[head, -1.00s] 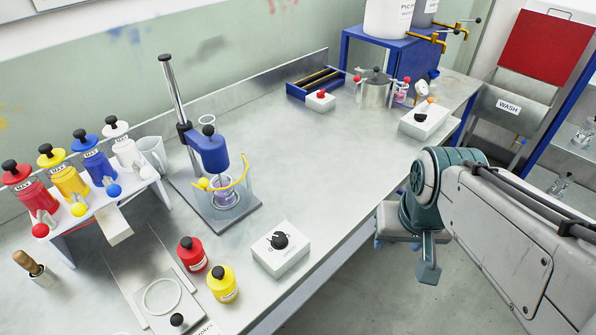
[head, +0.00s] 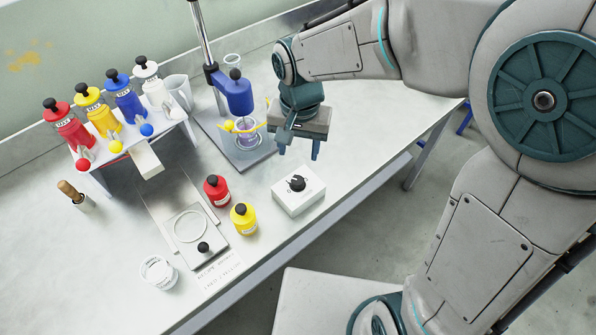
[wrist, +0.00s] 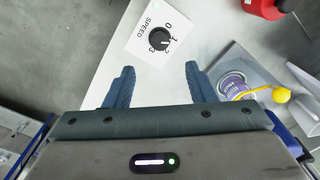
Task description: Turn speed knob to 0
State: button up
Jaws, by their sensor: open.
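The speed knob (head: 297,183) is a black round knob on top of a white box (head: 290,202) near the table's front edge. In the wrist view the knob (wrist: 158,40) sits beside the word SPEED and the digits 0 to 3. A light pointer mark shows on it, on the side of the 1 and 2, but its exact setting is too small to tell. My gripper (head: 299,150) is open and empty, above the table just behind the box in the head view. In the wrist view the knob lies beyond the gap between my fingertips (wrist: 158,72), apart from them.
A red bottle (head: 216,191) and a yellow bottle (head: 243,219) stand left of the box. A scale (head: 190,228) lies further left. The table right of the box is clear.

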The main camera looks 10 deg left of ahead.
aim_at(298, 180)
notch_tip(298, 180, down, 11)
jog(key=shift+a+f, duration=0.1)
jog(key=shift+f, duration=0.1)
dwell(0.3)
jog(key=c, duration=1)
jog(key=shift+n, duration=0.3)
jog(key=n, duration=1.1)
jog(key=shift+w, duration=0.1)
jog(key=shift+n, duration=0.3)
